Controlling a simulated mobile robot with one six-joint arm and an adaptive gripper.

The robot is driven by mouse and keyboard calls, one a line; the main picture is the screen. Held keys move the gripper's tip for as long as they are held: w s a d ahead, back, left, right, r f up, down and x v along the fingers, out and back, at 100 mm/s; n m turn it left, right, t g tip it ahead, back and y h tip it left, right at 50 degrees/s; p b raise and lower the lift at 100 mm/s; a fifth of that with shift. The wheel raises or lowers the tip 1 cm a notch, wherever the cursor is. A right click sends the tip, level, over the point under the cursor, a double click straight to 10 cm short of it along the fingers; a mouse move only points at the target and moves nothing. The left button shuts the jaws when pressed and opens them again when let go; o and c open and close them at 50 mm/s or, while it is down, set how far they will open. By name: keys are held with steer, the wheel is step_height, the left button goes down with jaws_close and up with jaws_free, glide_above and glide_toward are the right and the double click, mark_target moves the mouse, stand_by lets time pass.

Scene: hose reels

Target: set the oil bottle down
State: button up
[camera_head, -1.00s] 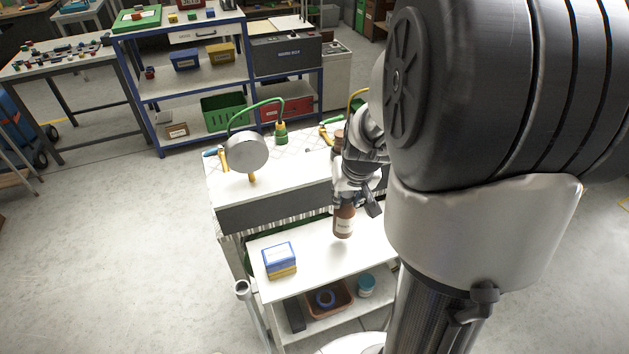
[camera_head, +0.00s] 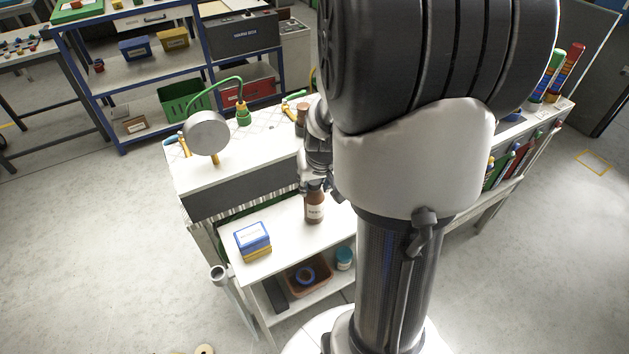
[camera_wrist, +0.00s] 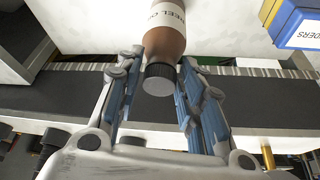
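The oil bottle (camera_head: 314,210) is brown with a white label and a dark cap, and looks upright at the lower white shelf of the workstation. In the wrist view the bottle (camera_wrist: 167,38) lies between my fingertips, its cap pointing back toward the palm. My gripper (camera_wrist: 162,62) comes from above with a finger on each side of the bottle's upper part; it looks shut on it. In the head view my gripper (camera_head: 316,188) partly covers the bottle's top. The bottle's base is at or very near the white shelf (camera_head: 285,225); I cannot tell whether it bears full weight.
A blue-and-yellow box (camera_head: 253,240) stands left of the bottle on the same shelf. Behind is a raised worktop (camera_head: 190,178) with a round lamp (camera_head: 206,133) and another brown bottle (camera_head: 302,118). A bin (camera_head: 305,277) sits below. Bare shelf lies between box and bottle.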

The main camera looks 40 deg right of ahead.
steer(key=shift+o, duration=1.1)
